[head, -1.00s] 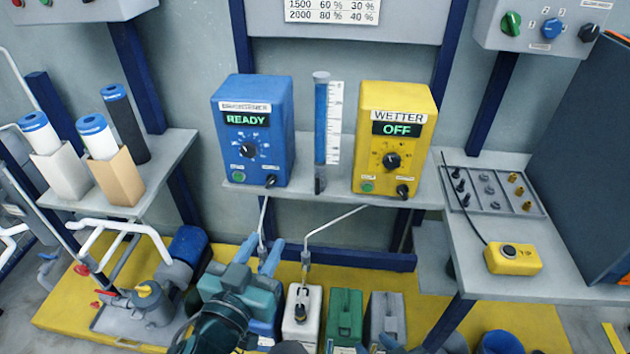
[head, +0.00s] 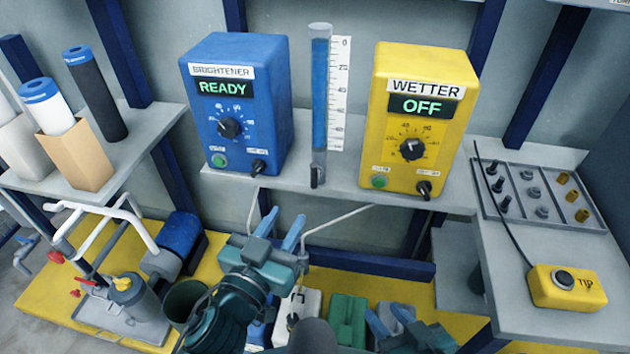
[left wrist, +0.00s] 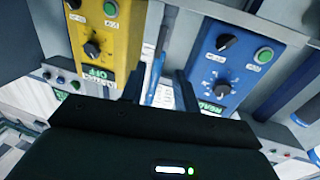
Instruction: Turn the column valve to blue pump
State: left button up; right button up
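The clear column (head: 320,95), filled with blue liquid, stands upright between the blue brightener pump (head: 238,105), reading READY, and the yellow wetter pump (head: 415,120), reading OFF. The small dark column valve (head: 315,176) sits at the column's foot; its handle looks roughly vertical. My left gripper (head: 282,228) is open and empty, below and in front of the shelf, its two blue fingers pointing up toward the valve. In the left wrist view the column (left wrist: 158,68) shows between the spread fingers; I cannot make out the valve there. My right gripper (head: 385,325) is low at the bottom edge, partly cut off.
The pump shelf's front edge (head: 340,191) lies just above my left gripper. Thin bent pipes (head: 335,217) rise beside its fingers. White and green canisters (head: 347,315) stand below.

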aim_at(313, 176)
pick_arm(q)
jog(key=shift+r, duration=0.1)
jog(key=x, duration=1.3)
jog(key=shift+w+d+p, duration=0.1)
jog(key=shift+p, duration=0.3)
grip_shut()
